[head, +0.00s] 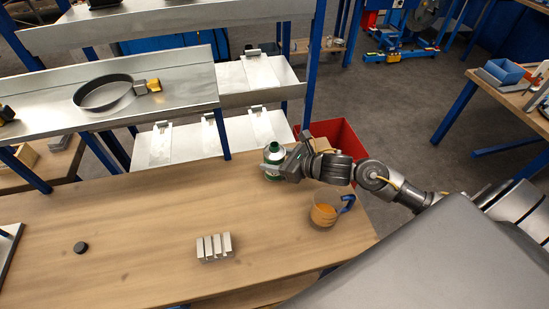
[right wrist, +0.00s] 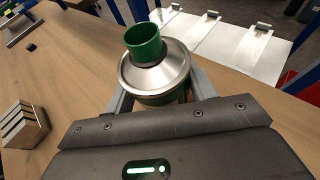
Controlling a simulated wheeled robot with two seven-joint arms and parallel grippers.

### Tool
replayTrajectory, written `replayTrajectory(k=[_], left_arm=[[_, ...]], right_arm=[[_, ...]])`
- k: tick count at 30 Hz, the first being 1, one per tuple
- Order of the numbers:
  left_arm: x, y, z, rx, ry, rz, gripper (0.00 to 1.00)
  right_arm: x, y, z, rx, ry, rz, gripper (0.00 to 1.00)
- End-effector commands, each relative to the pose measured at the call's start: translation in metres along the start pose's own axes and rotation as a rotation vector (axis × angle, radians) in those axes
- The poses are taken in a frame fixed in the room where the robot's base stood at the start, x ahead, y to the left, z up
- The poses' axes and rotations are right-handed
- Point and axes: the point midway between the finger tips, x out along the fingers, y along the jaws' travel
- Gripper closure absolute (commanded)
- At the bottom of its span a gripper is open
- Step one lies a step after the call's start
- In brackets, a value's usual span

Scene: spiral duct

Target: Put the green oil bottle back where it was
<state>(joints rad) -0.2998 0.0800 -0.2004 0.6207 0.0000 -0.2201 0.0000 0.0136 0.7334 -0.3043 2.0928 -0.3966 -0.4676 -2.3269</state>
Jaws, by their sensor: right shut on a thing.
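The green oil bottle (head: 272,155) has a silver shoulder and a green cap. It stands upright at the back right of the wooden table, near the shelf rack. In the right wrist view the bottle (right wrist: 155,72) is upright between my fingers, its cap tilted toward the camera by the view. My right gripper (head: 277,168) reaches in from the right and is shut on the bottle's body; its fingers (right wrist: 158,98) show on both sides. I cannot tell whether the bottle's base touches the table. My left gripper is not in view.
A jug with orange liquid (head: 324,213) and a blue handle stands close to my right arm. A slotted metal block (head: 214,247) and a black puck (head: 81,247) lie on the wooden table (head: 150,215). A red bin (head: 345,137) stands behind. The table's middle is clear.

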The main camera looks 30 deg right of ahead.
Motion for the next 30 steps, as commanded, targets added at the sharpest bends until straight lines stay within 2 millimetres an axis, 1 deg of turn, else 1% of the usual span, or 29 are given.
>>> replayTrajectory(k=[5,6,10,17,21,22,26,30], left_arm=[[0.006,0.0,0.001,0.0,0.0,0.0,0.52],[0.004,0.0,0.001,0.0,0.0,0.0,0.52],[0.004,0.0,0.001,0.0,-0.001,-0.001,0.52],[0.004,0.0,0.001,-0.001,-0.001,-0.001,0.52],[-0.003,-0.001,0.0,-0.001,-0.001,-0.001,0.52],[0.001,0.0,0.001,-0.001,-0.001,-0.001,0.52],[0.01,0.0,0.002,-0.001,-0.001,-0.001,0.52],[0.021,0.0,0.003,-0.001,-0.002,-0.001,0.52]], right_arm=[[0.002,0.0,-0.003,0.0,-0.001,0.0,0.75],[0.001,0.0,-0.002,0.0,0.0,0.0,0.4],[0.001,0.0,-0.002,0.0,0.001,0.0,0.23],[0.001,0.0,-0.002,0.0,0.001,0.0,0.23],[-0.001,0.0,0.003,0.0,0.0,0.0,0.23],[-0.004,0.0,-0.001,-0.001,0.001,-0.001,0.23],[-0.025,-0.001,-0.004,-0.006,0.003,-0.001,0.23],[-0.058,0.0,-0.006,-0.008,0.006,0.001,0.23]])
